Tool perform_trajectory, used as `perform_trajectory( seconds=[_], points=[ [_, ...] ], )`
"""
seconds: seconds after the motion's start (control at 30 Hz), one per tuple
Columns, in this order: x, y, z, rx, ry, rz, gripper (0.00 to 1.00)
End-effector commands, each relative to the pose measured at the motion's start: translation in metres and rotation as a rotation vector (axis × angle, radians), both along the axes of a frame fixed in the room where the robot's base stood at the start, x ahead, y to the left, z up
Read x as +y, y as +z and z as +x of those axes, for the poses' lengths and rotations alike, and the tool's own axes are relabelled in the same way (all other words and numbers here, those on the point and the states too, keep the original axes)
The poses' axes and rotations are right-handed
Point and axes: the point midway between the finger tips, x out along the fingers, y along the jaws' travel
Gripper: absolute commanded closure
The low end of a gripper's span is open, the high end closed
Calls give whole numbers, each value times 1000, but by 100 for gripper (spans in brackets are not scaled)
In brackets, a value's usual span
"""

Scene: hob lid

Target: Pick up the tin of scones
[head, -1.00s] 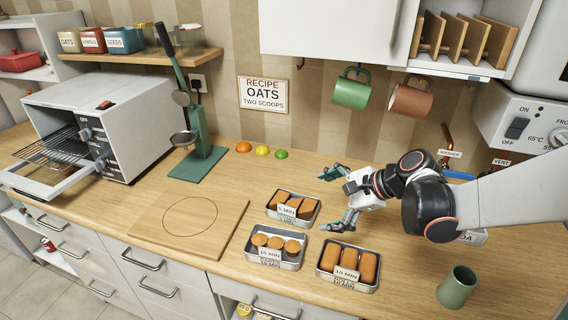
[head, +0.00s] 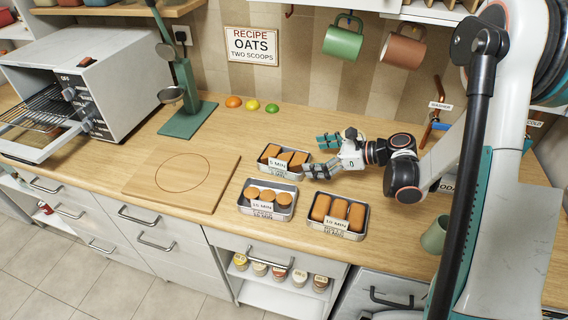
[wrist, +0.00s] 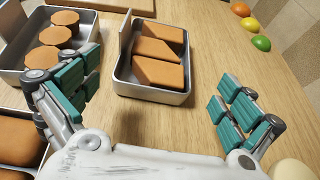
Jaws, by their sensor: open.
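Three metal tins stand on the wooden counter, and their food names are too small to read. The tin of angular pieces (head: 289,177), labelled 5 MIN, is at the back; in the wrist view (wrist: 152,95) it lies ahead, between the lines of my fingers. The tin of round pieces (head: 268,216), labelled 15 MIN, is in front of it and at upper left in the wrist view (wrist: 14,76). The tin of long rolls (head: 336,233) is nearest right. My gripper (head: 318,153) is open and empty, just right of the angular-piece tin. I cannot tell which tin holds scones.
A round-marked wooden board (head: 215,203) lies left of the tins. A green cup (head: 434,236) stands at right, close to my arm.

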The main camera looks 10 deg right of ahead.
Motion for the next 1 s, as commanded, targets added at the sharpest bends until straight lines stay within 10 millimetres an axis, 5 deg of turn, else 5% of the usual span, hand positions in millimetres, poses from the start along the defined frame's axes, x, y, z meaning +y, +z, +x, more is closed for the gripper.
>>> perform_trajectory(
  seconds=[0.73,1.0],
  points=[
    [68,-34,31,-2,2,-2,0],
    [72,-34,34,-1,-1,-1,0]
  ],
)
